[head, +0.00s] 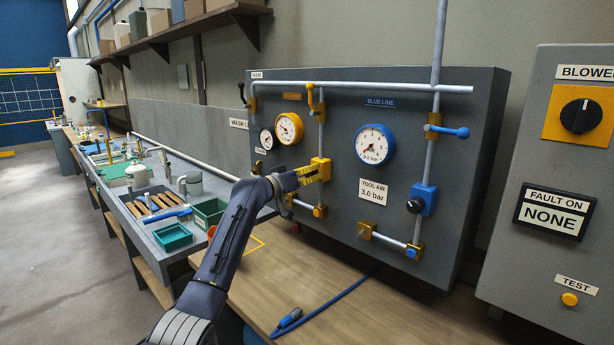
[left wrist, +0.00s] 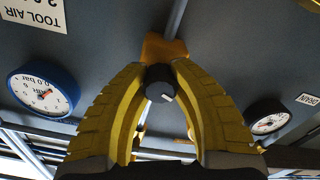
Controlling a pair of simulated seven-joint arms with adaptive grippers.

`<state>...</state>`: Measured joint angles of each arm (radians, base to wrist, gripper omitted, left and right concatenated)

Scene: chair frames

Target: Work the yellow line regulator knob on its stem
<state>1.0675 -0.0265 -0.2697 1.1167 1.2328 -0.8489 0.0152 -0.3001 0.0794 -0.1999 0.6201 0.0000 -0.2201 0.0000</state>
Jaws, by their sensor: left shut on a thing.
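The yellow line regulator (head: 324,165) is a yellow block on a vertical pipe of the grey panel, below the yellow-rimmed gauge (head: 289,128). Its black knob (left wrist: 158,84) shows in the left wrist view, with a pale mark at its lower right edge. My left gripper (head: 306,174) reaches the regulator from the left, and its yellow fingers (left wrist: 160,90) are shut on the knob from both sides. In the head view the fingers hide the knob. My right gripper is in neither view.
The blue-rimmed gauge (head: 374,144) and blue regulator (head: 424,198) stand to the right. A yellow lever valve (head: 312,97) is above, and a small brass valve (head: 319,212) is below. A blue hose (head: 330,308) lies on the wooden bench (head: 275,285).

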